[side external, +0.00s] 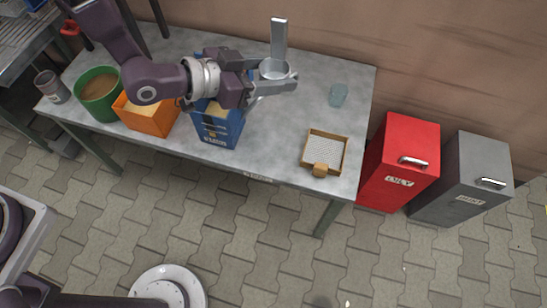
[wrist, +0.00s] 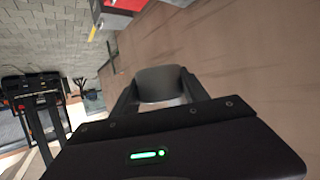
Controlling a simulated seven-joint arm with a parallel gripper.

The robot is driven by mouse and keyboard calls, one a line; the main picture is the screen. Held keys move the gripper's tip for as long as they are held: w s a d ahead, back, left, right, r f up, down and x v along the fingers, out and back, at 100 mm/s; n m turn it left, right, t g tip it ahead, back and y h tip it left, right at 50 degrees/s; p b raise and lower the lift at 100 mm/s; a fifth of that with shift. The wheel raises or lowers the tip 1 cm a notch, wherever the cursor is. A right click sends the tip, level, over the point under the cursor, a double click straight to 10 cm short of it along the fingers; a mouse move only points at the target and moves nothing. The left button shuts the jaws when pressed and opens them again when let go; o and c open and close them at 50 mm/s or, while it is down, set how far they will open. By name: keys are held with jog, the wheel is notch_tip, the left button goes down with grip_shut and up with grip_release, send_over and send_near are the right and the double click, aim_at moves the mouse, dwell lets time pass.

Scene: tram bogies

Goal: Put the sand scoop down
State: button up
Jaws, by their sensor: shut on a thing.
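The sand scoop (side external: 279,40) is metallic grey, with a flat upright handle and a round bowl. My gripper (side external: 284,80) is shut on the scoop at its bowl and holds it above the grey table (side external: 270,150), over the right-centre part. In the wrist view the grey scoop (wrist: 163,84) shows between the two fingers of my gripper (wrist: 160,92). My gripper and arm hide part of the blue container (side external: 218,128) and the table behind them.
A green bucket (side external: 98,97), an orange box (side external: 150,119) and a grey can (side external: 50,86) stand at left. Red (side external: 400,150) and grey (side external: 465,180) bins stand beyond the table. Bare tabletop lies between.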

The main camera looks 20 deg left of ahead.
aim_at(273, 159)
notch_tip(273, 159, down, 33)
jog(key=shift+r, duration=0.1)
jog(key=o, duration=1.4)
jog(key=shift+f, duration=0.2)
jog(key=shift+r, duration=0.15)
jog(key=v, duration=1.2)
jog(key=shift+w, duration=0.1)
